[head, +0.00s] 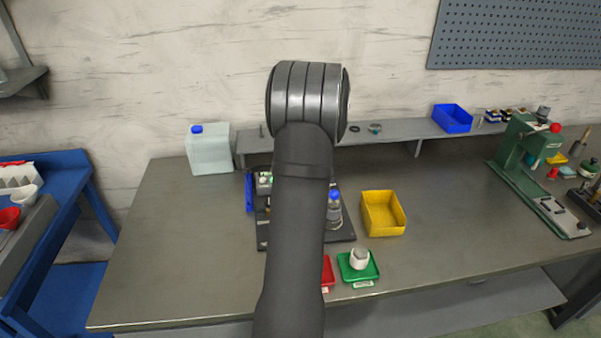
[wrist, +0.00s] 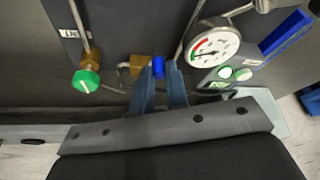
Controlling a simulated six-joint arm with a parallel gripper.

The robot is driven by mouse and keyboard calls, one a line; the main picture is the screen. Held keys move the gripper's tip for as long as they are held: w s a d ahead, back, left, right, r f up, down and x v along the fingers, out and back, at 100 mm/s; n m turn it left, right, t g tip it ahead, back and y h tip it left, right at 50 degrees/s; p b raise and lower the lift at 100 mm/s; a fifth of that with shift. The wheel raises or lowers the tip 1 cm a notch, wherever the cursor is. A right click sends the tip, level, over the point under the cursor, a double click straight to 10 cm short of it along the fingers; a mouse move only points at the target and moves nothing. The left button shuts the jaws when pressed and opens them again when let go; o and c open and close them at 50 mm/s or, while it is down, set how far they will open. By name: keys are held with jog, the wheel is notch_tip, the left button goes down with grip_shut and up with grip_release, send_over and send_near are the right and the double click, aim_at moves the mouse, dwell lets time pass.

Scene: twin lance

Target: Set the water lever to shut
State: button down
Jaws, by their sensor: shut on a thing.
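In the wrist view a blue lever (wrist: 158,66) sits on a brass valve (wrist: 134,65) on the dark panel. My gripper (wrist: 163,76) is shut on the blue lever, whose end shows between the two fingertips. Which end of its travel the lever stands at, I cannot tell. In the head view my arm hides my gripper, the lever and most of the panel.
Beside the valve in the wrist view are a green knob (wrist: 86,80) and a round gauge (wrist: 212,43). In the head view a blue-capped bottle (head: 334,212), a yellow bin (head: 383,214) and a green tray (head: 345,270) stand close to the right.

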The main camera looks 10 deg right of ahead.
jog(key=shift+d+n+g+y, duration=0.15)
jog(key=shift+d+n+y, duration=0.2)
jog(key=shift+n, duration=0.6)
jog(key=shift+d+n+g+y, duration=0.15)
jog(key=shift+d+n+y, duration=0.2)
jog(key=shift+n, duration=0.6)
jog(key=shift+d, duration=0.1)
jog(key=c, duration=1.4)
grip_release()
jog(key=v, duration=1.7)
jog(key=shift+r, duration=0.3)
jog(key=shift+w, duration=0.1)
